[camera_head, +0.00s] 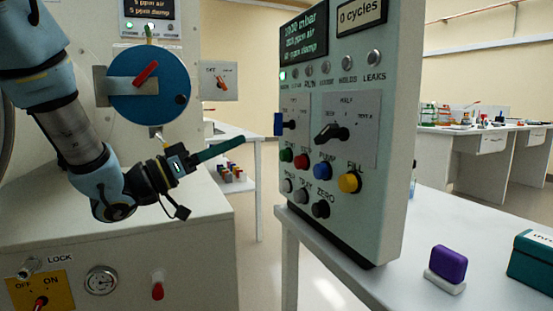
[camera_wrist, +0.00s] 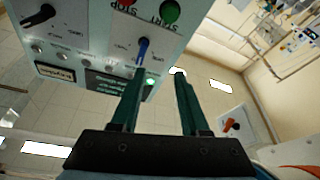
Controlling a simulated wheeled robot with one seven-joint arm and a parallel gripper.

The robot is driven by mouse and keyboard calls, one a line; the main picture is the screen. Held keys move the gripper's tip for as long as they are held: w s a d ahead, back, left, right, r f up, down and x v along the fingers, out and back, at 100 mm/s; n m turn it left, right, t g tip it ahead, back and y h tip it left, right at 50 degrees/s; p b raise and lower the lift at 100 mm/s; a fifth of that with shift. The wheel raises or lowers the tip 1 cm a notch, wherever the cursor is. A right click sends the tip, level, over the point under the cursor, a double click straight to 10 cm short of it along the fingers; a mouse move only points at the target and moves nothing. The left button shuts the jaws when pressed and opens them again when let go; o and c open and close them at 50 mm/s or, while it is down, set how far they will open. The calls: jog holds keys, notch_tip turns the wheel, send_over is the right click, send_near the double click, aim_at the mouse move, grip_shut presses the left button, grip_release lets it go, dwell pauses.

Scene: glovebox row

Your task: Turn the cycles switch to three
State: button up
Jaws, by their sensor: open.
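The upright control panel (camera_head: 345,190) stands on the white table and carries a display reading "0 cycles" (camera_head: 361,14). A small switch with a blue handle (camera_head: 278,124) sits at its left, and a larger black rotary knob (camera_head: 331,133) right of it. Their small labels are not clearly readable, so I cannot tell which is the cycles switch. My gripper (camera_head: 242,141) is open and empty, left of the panel. In the wrist view the panel appears upside down; the blue handle (camera_wrist: 143,50) shows just beyond the left fingertip of my gripper (camera_wrist: 160,78). Contact is not visible.
Coloured buttons, including a yellow one (camera_head: 349,182), lie below the switches. A blue round disc (camera_head: 149,85) with a red handle is on the cabinet at left. A purple block (camera_head: 449,264) and teal box (camera_head: 531,262) are on the table (camera_head: 395,290). A gap separates cabinet and table.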

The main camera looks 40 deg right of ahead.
aim_at(274, 119)
jog(key=s+d+r+m, duration=0.1)
jog(key=d, duration=0.1)
jog(key=s+d+r+m+g+b, duration=0.1)
jog(key=s+d+r+m, duration=0.1)
jog(key=d, duration=0.1)
jog(key=s+d+r+m+g+b, duration=0.1)
jog(key=s+d+r, duration=0.1)
jog(key=d, duration=0.1)
jog(key=shift+s+d+r+m, duration=0.2)
jog(key=shift+r+m, duration=0.05)
jog(key=shift+m, duration=0.05)
dwell(0.3)
grip_shut()
dwell(0.4)
